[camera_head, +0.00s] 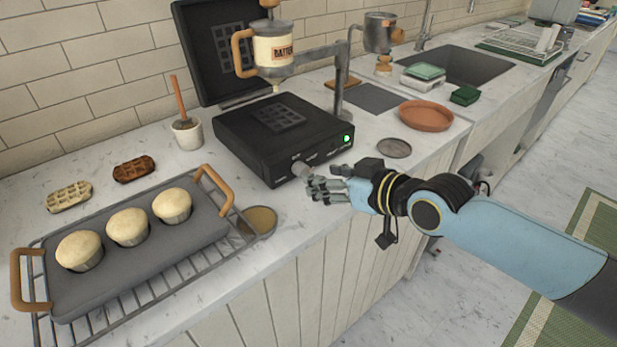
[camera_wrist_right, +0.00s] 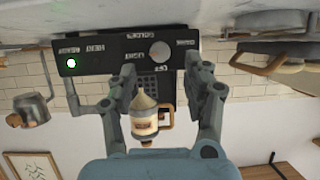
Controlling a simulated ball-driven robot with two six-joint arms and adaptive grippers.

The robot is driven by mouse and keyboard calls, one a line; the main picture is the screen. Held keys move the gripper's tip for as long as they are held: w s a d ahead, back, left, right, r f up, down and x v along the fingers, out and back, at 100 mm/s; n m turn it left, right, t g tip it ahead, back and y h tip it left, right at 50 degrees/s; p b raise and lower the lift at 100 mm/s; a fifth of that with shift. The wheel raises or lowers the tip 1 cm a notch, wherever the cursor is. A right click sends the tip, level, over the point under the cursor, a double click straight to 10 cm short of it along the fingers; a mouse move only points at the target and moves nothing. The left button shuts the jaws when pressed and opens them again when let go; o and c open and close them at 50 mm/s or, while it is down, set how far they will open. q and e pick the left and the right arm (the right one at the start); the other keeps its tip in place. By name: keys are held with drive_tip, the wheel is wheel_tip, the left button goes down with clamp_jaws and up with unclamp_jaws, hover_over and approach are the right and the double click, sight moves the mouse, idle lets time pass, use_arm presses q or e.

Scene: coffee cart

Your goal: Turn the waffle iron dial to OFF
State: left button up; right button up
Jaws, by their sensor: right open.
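The black waffle iron (camera_head: 262,150) stands on the counter with its lid open, and a green light glows on its front. The grey round dial (camera_head: 301,169) sticks out of the front panel. My right gripper (camera_head: 318,188) is just in front of the panel, close to the dial. In the right wrist view, which is upside down, the dial (camera_wrist_right: 160,49) lies between and beyond the two open fingers of my right gripper (camera_wrist_right: 160,68). I cannot tell whether a finger touches it. The labels around the dial are too small to read surely. My left gripper is out of view.
A batter dispenser (camera_head: 274,50) hangs over the iron. A muffin tray (camera_head: 125,285) on a wire rack sits at the left front, with a round brass-coloured disc (camera_head: 258,221) beside it. A terracotta dish (camera_head: 426,116) and a grey disc (camera_head: 394,148) lie to the right.

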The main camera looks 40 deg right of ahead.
sight(301, 170)
drive_tip(key=x, duration=0.5)
drive_tip(key=shift+w+b, duration=0.15)
drive_tip(key=shift+b, duration=0.2)
clamp_jaws()
